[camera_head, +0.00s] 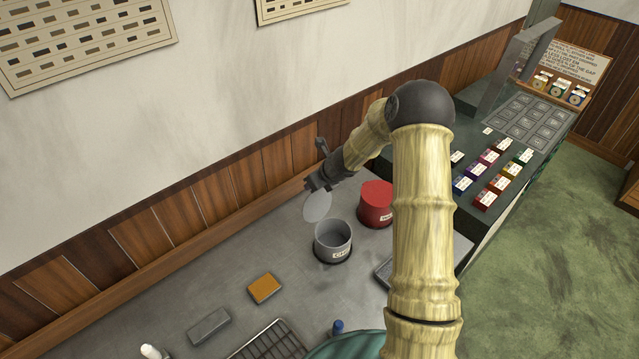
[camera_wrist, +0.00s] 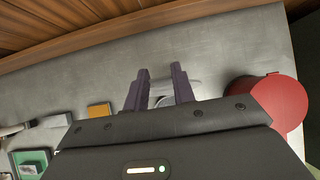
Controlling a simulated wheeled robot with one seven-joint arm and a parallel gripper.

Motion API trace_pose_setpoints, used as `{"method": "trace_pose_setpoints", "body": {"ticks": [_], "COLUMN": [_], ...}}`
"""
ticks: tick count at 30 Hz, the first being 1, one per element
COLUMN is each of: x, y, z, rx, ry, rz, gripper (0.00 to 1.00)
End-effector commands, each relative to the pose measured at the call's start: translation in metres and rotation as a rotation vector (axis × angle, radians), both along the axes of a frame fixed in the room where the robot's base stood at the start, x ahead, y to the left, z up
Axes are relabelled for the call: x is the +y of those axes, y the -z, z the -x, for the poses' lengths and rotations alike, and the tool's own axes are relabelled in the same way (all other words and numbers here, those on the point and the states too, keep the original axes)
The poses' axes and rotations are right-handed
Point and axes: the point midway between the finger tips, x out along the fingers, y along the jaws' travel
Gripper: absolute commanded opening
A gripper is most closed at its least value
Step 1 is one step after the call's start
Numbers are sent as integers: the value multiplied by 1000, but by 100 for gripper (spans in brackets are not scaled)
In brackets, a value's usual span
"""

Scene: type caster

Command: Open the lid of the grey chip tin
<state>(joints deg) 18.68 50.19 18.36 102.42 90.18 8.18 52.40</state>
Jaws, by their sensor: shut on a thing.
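The grey chip tin (camera_head: 333,249) stands upright on the grey counter with its open top showing. Its round grey lid (camera_head: 317,207) stands steeply tilted at the tin's back-left rim. I cannot tell whether the lid's lower edge touches the rim. My gripper (camera_head: 317,184) is at the lid's upper edge, shut on it. In the wrist view, my gripper's two dark fingers (camera_wrist: 162,76) have a pale grey piece of the lid (camera_wrist: 164,87) between them. The tin's body is mostly hidden there behind my gripper.
A red tin (camera_head: 376,204) stands close behind and right of the grey one; it also shows in the wrist view (camera_wrist: 283,98). An orange block (camera_head: 264,288), a grey block (camera_head: 209,326) and a wire rack (camera_head: 268,341) lie nearer. The wood-panelled wall (camera_head: 200,215) is close behind.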

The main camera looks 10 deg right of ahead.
Motion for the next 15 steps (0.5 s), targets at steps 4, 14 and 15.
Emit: {"method": "trace_pose_setpoints", "body": {"ticks": [4,14,15], "x": [2,4,4], "y": [-3,-3,-3], "z": [-5,-5,-5], "rx": [-8,-10,-10], "ry": [1,-1,-1], "rz": [-1,-1,-1], "gripper": [0,0,27]}}
